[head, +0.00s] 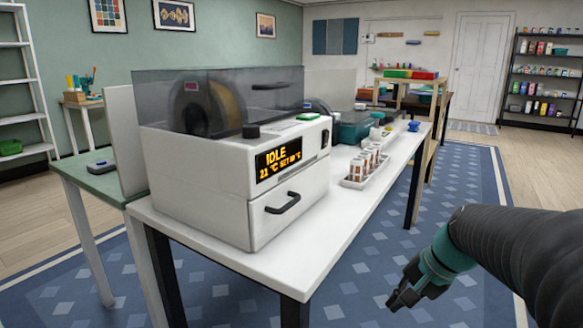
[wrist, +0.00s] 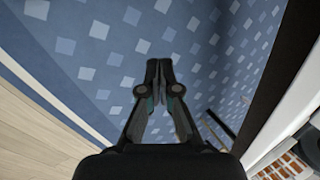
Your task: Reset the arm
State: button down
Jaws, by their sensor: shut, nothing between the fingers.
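My gripper (head: 400,297) hangs at the end of my arm at the lower right in the head view. It is over the blue patterned rug, to the right of the white table and apart from it. In the wrist view my gripper (wrist: 159,65) points down at the rug, with its fingertips together and nothing between them.
A white table (head: 340,222) carries a white machine (head: 222,200) with an "IDLE" display, a tray of small jars (head: 365,165) and a teal box (head: 352,132). The rug (head: 375,262) beside the table is clear. A dark shelf (head: 541,80) stands at the back right.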

jog(key=s+a+n+t+h, duration=0.1)
jog(key=s+a+n+h, duration=0.1)
jog(key=s+n, duration=0.2)
jog(key=s+a+r+n+t+h, duration=0.1)
jog(key=s+a+n, duration=0.2)
jog(key=s, duration=0.8)
jog(key=shift+r+n+h, duration=0.15)
jog(key=shift+n+h, duration=0.25)
jog(key=shift+n, duration=0.5)
